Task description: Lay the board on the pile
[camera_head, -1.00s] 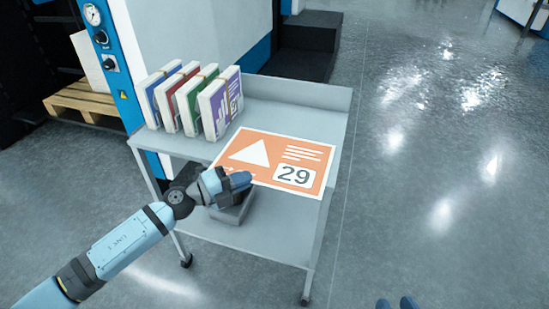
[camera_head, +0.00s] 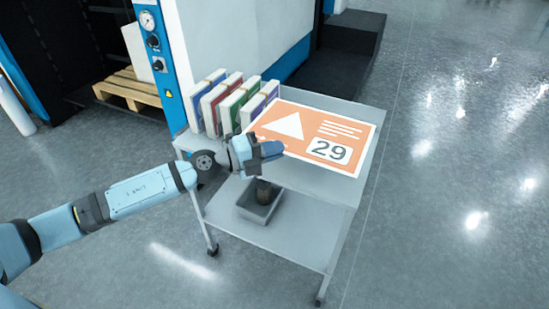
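The board (camera_head: 312,137) is a flat orange sheet with a white triangle, white lines and the number 29. It is over the upper shelf of the grey cart (camera_head: 340,190), face up. Whether it touches the shelf I cannot tell. My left gripper (camera_head: 262,152) is at the board's near left edge and appears shut on it; the fingers partly hide that edge. I see no flat pile; the board covers part of the shelf. My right gripper is out of view.
Several banded upright bundles (camera_head: 238,102), with blue, red, green and purple covers, stand on the cart at the board's left. A grey bin (camera_head: 258,210) with a dark object sits on the lower shelf. A machine (camera_head: 152,50) with a gauge stands behind. Floor at right is clear.

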